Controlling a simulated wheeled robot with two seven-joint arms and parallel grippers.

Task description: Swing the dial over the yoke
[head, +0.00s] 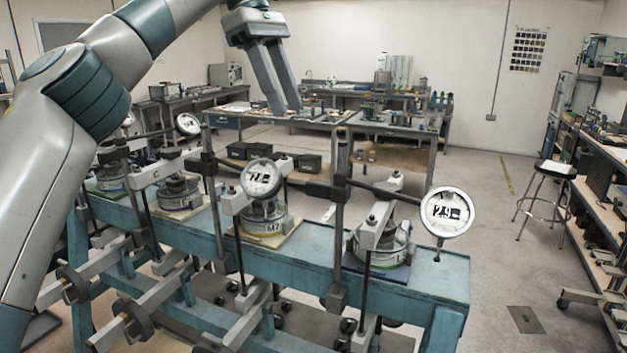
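Several lever frames stand in a row on a blue bench. The nearest frame has a round white dial (447,212) out to the right of its grey yoke (379,226), which stands over a round cell (383,248). The second frame has a dial (261,178) that appears above its cell (264,214), marked M2. A third dial (188,124) and a partly hidden fourth show farther left. My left gripper (287,110) hangs above and beyond the second dial in the picture, fingers down, slightly apart and empty. It touches no dial. My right gripper is out of view.
The blue bench (412,283) carries upright black posts (340,185), with lever arms and weights (132,318) projecting in front. Workbenches (395,128) stand behind. A stool (555,172) and shelving are at right.

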